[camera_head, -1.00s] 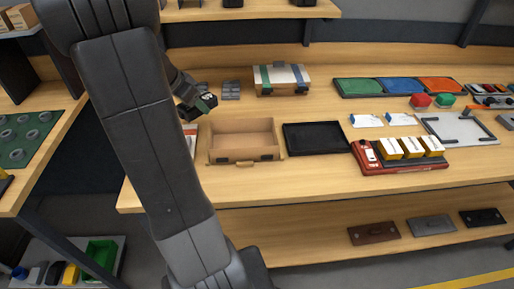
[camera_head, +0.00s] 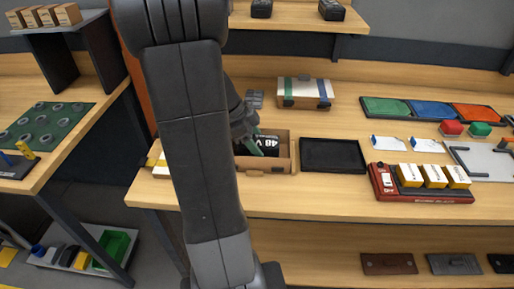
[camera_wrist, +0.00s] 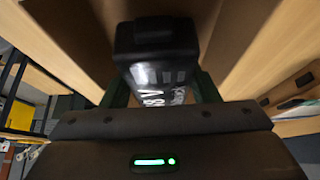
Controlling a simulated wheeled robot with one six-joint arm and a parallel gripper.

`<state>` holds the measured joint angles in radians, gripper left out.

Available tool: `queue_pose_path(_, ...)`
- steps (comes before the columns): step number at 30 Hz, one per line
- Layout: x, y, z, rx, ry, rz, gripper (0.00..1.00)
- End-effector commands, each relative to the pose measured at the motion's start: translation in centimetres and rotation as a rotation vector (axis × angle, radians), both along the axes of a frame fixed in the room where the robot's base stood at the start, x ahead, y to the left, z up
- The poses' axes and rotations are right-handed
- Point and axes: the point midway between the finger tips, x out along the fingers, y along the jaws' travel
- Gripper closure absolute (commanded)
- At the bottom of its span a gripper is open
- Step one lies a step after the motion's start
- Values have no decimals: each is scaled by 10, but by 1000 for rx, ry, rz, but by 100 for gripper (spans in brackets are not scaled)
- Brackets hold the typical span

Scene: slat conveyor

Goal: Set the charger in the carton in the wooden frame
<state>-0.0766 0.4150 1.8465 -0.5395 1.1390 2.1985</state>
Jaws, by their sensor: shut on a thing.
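My gripper (camera_head: 256,144) has green fingers and is shut on the charger, a black block (camera_head: 269,143) with white "48 V" lettering. The charger is at the mouth of the open brown carton (camera_head: 283,164). The wooden frame (camera_head: 294,168) shows as a light edge around the carton's base. The wrist view shows the charger (camera_wrist: 156,45) between the fingers, with brown carton walls (camera_wrist: 238,32) on both sides. I cannot tell whether the charger touches the carton floor.
A black empty tray (camera_head: 333,155) stands right of the carton. A red unit (camera_head: 425,195) with yellow-white blocks is further right. Coloured trays (camera_head: 432,110) lie at the back right.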

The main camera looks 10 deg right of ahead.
Motion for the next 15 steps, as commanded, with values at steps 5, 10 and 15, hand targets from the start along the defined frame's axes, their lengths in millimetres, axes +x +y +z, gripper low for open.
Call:
queue_pose_path(5,0,0,-21,-1,2,0,79)
queue_pose_path(10,0,0,-23,0,-1,0,79)
queue_pose_path(15,0,0,-25,0,-1,0,79)
